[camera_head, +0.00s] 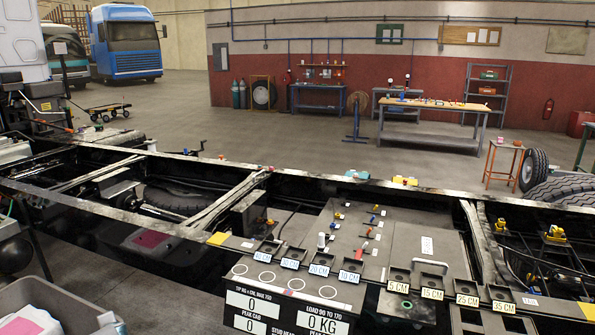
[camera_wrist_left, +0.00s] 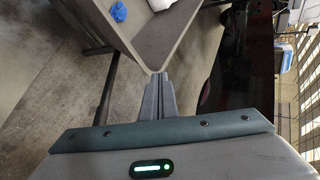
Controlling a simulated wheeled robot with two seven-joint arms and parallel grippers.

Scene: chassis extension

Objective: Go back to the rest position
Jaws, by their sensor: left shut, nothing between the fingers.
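My left gripper (camera_wrist_left: 159,80) shows in the left wrist view with its two grey fingers together and nothing between them. The fingertips appear near the corner of a grey bin, and I cannot tell whether they touch it. Neither gripper shows in the head view. My right gripper is in neither view.
The grey bin (camera_head: 62,291) stands at the lower left of the head view, with light items inside. The long black truck chassis (camera_head: 330,182) crosses the view, carrying a panel with labelled slots (camera_head: 349,277). A workbench (camera_head: 434,104) stands far behind, with open floor before it.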

